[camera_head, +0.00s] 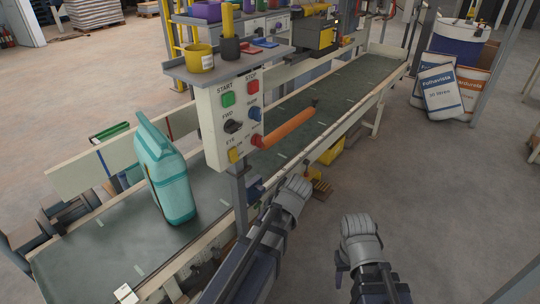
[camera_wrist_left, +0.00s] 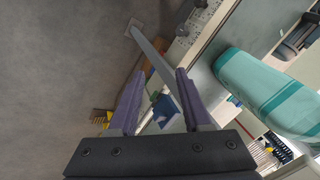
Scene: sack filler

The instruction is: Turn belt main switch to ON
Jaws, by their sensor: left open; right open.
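A small blue box (camera_head: 255,192) sits low on the panel's post. A blue part (camera_wrist_left: 167,106) shows between the fingers in the left wrist view. I cannot tell which control is the belt main switch or read its position. My left gripper (camera_head: 296,186) is open, right of the post and below the panel. My right gripper (camera_head: 360,228) is open and empty over the floor.
Sacks (camera_head: 440,92) stand at the right; the floor between is clear.

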